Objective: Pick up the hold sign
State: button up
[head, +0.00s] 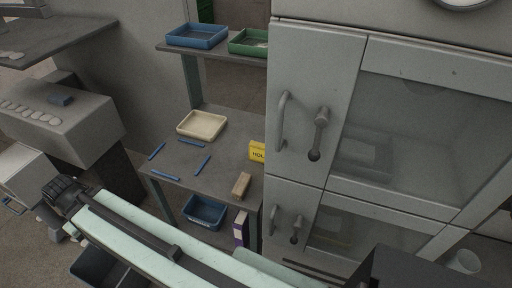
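The hold sign (257,152) is a small yellow block with dark lettering, of which "HOL" shows. It stands on the grey table (228,121) at the table's right side. Its right end is hidden behind the grey cabinet edge. A long pale green arm crosses the foreground from the lower right to the left. It ends in a dark ribbed part, which looks like my gripper (66,194), well to the left of the sign and apart from it. Its fingers cannot be made out, and nothing held shows.
A cream tray (202,124), several blue sticks and a brown block (241,185) share the table. A blue bin (205,212) sits below. The tall grey cabinet (315,100) with protruding handles stands close on the right. Blue (197,36) and green trays sit on the shelf above.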

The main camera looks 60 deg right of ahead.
aim_at(257, 149)
jog(key=i, duration=0.8)
jog(key=z, duration=0.15)
jog(key=k, duration=0.9)
jog(key=u, duration=0.2)
jog(key=i, duration=0.95)
jog(key=z, duration=0.1)
